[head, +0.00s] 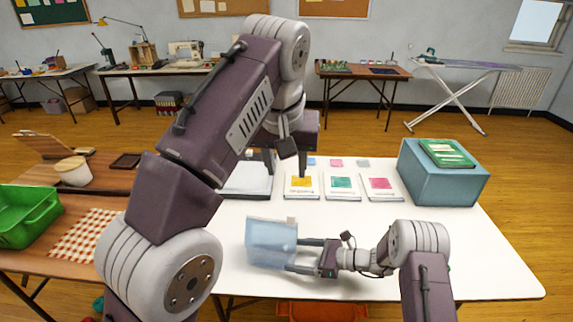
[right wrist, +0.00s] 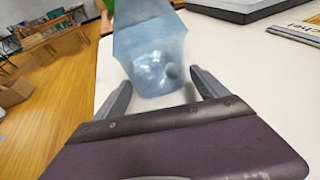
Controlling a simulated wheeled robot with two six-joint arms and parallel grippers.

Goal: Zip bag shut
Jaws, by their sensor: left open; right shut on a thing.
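A translucent light-blue bag (head: 270,240) is near the front left of the white table. My right gripper (head: 296,256) is shut on its right end, a finger on either side. In the right wrist view the bag (right wrist: 150,50) extends away between the fingers (right wrist: 162,92), with a small dark round spot showing through it. Whether its zip is open or shut cannot be told. My left gripper (head: 287,166) is open and empty, pointing down over the back left of the table, behind the bag and apart from it. My left arm hides part of the table.
Packets with yellow (head: 302,186), green (head: 342,187) and pink (head: 381,187) patches lie along the back. A blue box (head: 443,184) carries a green booklet (head: 447,153). The table's front right is clear.

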